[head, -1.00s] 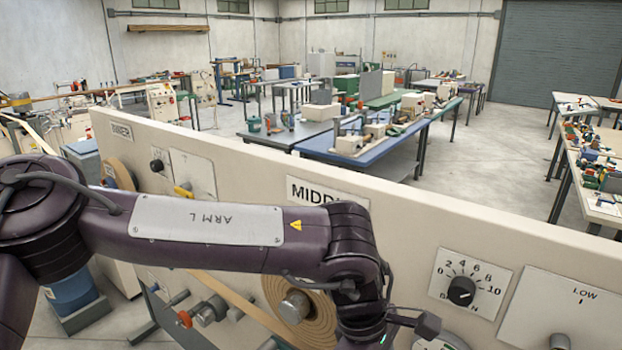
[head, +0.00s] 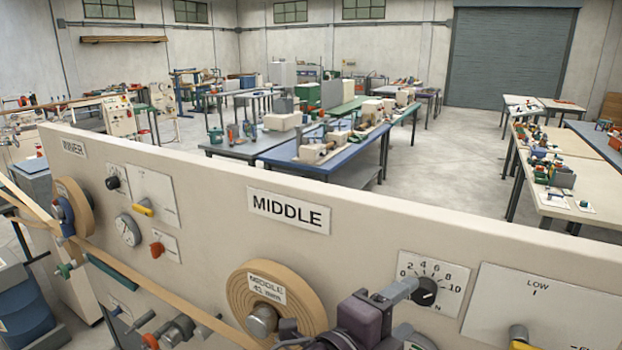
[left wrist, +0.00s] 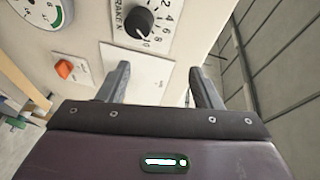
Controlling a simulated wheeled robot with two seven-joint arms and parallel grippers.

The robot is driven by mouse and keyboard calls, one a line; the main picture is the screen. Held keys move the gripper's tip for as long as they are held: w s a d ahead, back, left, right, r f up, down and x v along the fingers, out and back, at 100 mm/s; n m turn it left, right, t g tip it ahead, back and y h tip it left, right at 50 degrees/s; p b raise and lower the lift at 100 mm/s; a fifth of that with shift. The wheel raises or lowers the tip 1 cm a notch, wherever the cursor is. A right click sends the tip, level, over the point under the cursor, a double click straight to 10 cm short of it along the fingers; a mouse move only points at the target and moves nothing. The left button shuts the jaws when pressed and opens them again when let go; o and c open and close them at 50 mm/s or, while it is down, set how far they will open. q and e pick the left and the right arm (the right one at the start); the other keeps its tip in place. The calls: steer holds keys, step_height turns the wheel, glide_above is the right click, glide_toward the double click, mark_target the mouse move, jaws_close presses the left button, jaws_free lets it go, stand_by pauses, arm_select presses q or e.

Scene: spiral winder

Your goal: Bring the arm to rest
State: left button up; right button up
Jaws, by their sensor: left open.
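My left gripper (head: 398,292) shows at the bottom centre of the head view, in front of the cream machine panel (head: 560,290). Its grey finger overlaps the left side of the black brake dial (head: 424,291), scaled 0 to 10; I cannot tell whether they touch. In the left wrist view my gripper (left wrist: 160,82) has its two grey fingers spread with nothing between them. There the dial (left wrist: 138,20) lies beyond the fingers, up and left of the gap. Most of my left arm is out of view, and my right gripper does not show.
A paper roll (head: 240,300) marked MIDDLE sits left of my gripper. A yellow-handled lever (head: 520,338) is to its right. Another roll (head: 80,210), knobs and tape are farther left. Workbenches (head: 340,150) stand behind the panel.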

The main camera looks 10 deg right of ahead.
arm_select(q)
steer(key=w+a+f+n+y, duration=0.1)
steer(key=a+f+n+y, duration=0.4)
steer(key=a+f+n, duration=0.4)
steer(key=w+a+f+n+y, duration=0.1)
steer(key=a+f+n+y, duration=0.3)
steer(key=a+f+n, duration=0.5)
steer(key=s+a+f+n+g+y, duration=0.25)
steer(key=s+a+f+n, duration=0.2)
steer(key=s+a, duration=0.35)
steer(key=s+a+f+n+g+y, duration=0.25)
steer(key=s+a+f+g, duration=0.2)
steer(key=a, duration=0.65)
step_height(320, 180, down, 34)
steer(key=s+f+b, duration=0.1)
steer(key=s+b, duration=0.1)
steer(key=b, duration=0.3)
steer(key=s+a+f+b, duration=0.1)
steer(key=s+f+b, duration=0.1)
steer(key=s+f, duration=0.7)
steer(key=s+a+f+g+b, duration=0.1)
steer(key=s+f+b, duration=0.1)
steer(key=s+f, duration=0.8)
step_height(320, 180, down, 4)
steer(key=shift+s+a+f+b, duration=0.1)
steer(key=shift+s+a+b, duration=0.15)
steer(key=shift+a+b, duration=0.1)
